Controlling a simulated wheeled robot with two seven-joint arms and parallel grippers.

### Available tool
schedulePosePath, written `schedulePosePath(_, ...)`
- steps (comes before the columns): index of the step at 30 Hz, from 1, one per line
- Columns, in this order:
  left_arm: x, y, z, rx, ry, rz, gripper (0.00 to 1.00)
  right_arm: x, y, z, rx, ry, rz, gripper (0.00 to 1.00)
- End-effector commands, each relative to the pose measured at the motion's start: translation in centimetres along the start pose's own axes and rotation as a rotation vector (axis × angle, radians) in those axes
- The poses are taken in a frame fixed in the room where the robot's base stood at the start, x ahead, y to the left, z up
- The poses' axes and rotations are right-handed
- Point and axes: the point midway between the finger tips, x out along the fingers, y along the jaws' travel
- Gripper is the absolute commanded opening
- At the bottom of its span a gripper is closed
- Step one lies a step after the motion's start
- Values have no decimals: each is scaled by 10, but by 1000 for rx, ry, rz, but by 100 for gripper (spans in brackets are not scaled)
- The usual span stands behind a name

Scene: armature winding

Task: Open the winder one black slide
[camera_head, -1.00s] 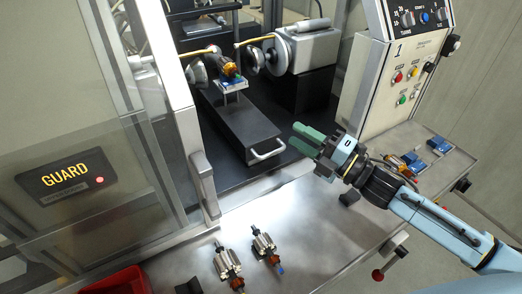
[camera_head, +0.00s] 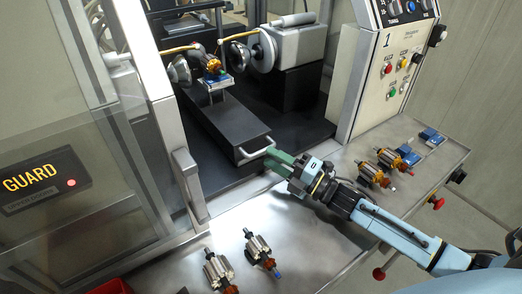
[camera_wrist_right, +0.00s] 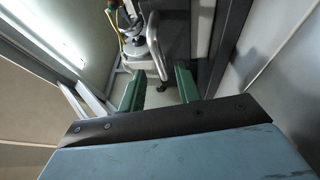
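The winder one black slide (camera_head: 225,125) is a long dark block inside the machine bay, with a pale bar handle (camera_head: 257,151) on its front end. A copper-wound armature (camera_head: 215,72) sits on a small blue and white support above the slide's rear part. My right gripper (camera_head: 275,162) has green fingers and is right at the handle's right side. Whether the fingers touch the handle cannot be told. My left gripper is in neither view.
A guard panel (camera_head: 40,183) with a lit red light stands at left. A control box (camera_head: 390,75) marked 1 stands at right. Silver armatures (camera_head: 260,248) lie on the front bench, and copper-wound ones (camera_head: 385,165) lie at right beside blue blocks (camera_head: 430,137).

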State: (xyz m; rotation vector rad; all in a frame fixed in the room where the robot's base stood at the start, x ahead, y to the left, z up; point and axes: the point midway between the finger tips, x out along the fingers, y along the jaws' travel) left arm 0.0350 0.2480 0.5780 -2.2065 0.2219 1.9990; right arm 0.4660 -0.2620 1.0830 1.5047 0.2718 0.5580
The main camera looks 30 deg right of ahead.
Motion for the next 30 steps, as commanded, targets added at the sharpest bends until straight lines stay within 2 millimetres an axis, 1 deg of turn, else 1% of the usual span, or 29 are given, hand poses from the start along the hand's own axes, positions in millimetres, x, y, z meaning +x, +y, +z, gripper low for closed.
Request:
schedulePosePath(1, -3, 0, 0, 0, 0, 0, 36, 10, 2, 0, 0, -1, 2, 33)
schedulePosePath(3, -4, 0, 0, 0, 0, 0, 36, 20, 2, 0, 0, -1, 2, 33)
schedulePosePath(9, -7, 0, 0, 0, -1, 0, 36, 39, 1, 0, 1, -1, 0, 33)
schedulePosePath(13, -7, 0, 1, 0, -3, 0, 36, 44, 0, 0, 1, -1, -1, 33)
schedulePosePath(20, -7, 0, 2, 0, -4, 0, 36, 44, 0, 0, 2, -1, -2, 33)
schedulePosePath(23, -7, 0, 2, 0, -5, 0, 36, 44, 0, 0, 2, -1, -2, 23)
schedulePosePath(28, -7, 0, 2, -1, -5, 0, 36, 44, 0, 0, 1, -1, -2, 0)
schedulePosePath(30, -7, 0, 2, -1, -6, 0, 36, 44, 0, 0, 1, -1, -2, 0)
